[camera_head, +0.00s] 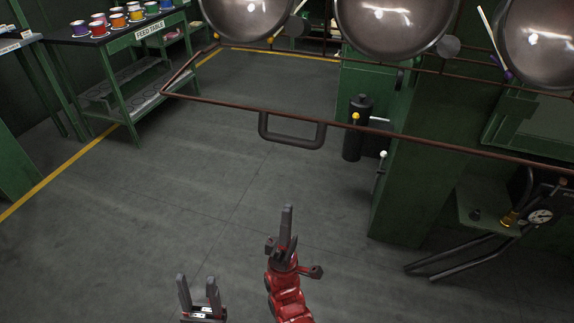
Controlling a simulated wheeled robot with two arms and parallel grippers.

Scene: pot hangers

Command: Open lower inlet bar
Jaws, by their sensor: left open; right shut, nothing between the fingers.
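A thin rusty-brown bar (220,105) crosses the view from the upper left to the right edge; it looks like the lower inlet bar. A dark U-shaped handle (292,143) hangs from it near the middle. My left gripper (197,283) is at the bottom of the view, open and empty, its fingers pointing up. My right gripper (287,212), on a red arm, is shut and empty, below the handle in the picture and apart from it.
Large shiny pots (395,25) hang along the top. A green feed table (112,48) with coloured cups stands at upper left. A green machine frame (415,185) with a black cylinder (356,135) and a gauge (540,216) is at right. Grey floor (170,190) is open at left.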

